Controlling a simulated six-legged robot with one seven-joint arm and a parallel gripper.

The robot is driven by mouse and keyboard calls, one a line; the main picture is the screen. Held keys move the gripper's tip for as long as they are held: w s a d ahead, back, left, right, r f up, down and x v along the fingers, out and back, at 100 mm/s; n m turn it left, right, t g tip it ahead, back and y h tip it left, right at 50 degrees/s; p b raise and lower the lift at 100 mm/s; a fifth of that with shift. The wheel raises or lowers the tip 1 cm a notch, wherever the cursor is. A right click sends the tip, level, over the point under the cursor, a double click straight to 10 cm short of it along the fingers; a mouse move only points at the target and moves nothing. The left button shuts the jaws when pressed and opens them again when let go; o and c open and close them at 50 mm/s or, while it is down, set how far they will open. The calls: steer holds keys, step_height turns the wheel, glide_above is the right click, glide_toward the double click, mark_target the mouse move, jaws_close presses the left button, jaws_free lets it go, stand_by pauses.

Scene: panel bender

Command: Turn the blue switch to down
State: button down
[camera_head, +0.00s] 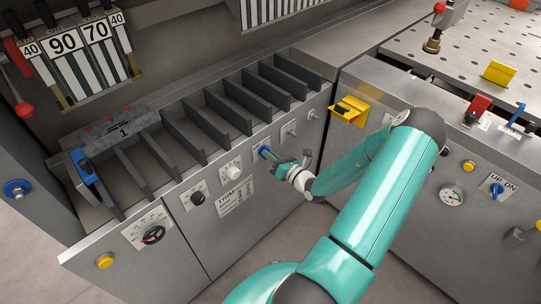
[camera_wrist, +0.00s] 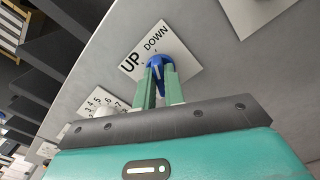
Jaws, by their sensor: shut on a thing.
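The blue switch (camera_wrist: 157,60) is a round blue knob on a white plate (camera_wrist: 135,64) marked UP and DOWN, on the grey front panel. In the wrist view the two green fingers of my gripper (camera_wrist: 160,78) stand on either side of the knob's grip and are shut on it. The fingers partly cover the knob, and I cannot tell for sure which word it points to. In the head view the blue switch (camera_head: 264,152) shows small at the tip of my gripper (camera_head: 271,156), below the row of dark slots.
Left of the switch are a white knob (camera_head: 231,171), a black knob (camera_head: 198,197) and a TRIM label (camera_head: 234,196). Another blue switch (camera_head: 496,188), marked UP DN, is on the right cabinet. Dark dividers (camera_head: 222,120) stand above.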

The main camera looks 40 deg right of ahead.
steer(key=c, duration=1.5)
jaws_free()
steer(key=s, duration=1.3)
steer(key=shift+s+d, duration=0.15)
steer(key=shift+s, duration=0.25)
